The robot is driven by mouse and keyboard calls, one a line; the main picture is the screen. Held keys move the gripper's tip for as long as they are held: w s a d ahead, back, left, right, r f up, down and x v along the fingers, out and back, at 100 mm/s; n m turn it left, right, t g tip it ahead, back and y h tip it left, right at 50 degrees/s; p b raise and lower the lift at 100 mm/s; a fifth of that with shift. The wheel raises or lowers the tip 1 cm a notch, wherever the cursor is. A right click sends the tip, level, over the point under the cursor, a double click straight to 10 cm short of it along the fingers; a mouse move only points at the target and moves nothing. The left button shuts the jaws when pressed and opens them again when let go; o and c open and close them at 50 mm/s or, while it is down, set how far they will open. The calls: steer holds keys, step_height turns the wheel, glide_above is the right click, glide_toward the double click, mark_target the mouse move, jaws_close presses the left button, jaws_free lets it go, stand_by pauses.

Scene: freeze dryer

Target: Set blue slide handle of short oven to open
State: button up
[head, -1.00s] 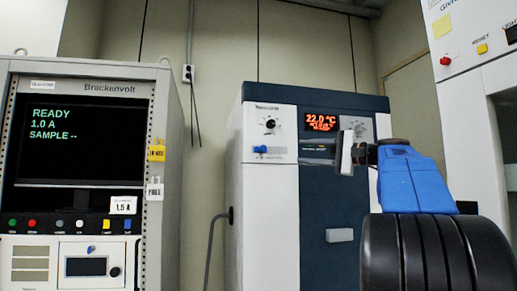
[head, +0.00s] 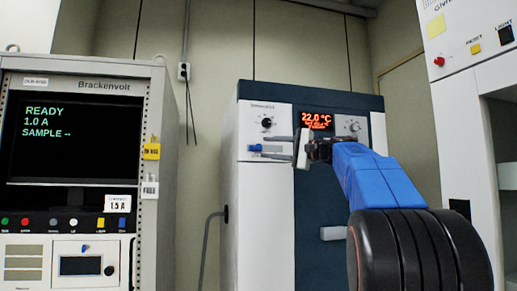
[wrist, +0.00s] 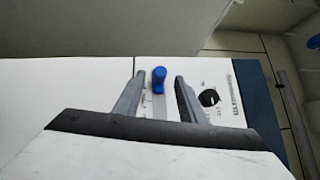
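The short oven (head: 262,210) has a white left panel and a dark blue door, with a red display reading 22.0 °C. Its blue slide handle (head: 255,148) sits at the left of a slot on the white panel, below a black knob. In the wrist view the blue handle (wrist: 159,76) stands between the two grey fingers. My gripper (head: 268,147) reaches left across the oven front, its fingers apart above and below the handle's slot. In the wrist view my gripper (wrist: 158,88) is open, with a gap on both sides of the handle.
The black knob (wrist: 209,98) lies just beyond one finger in the wrist view. A Brackenvolt cabinet (head: 80,170) stands at the left, and a tall white machine (head: 470,120) at the right. A light door handle (head: 333,233) is below my arm.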

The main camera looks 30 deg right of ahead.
mark_target(259, 147)
steer(key=shift+x, duration=2.5)
jaws_close()
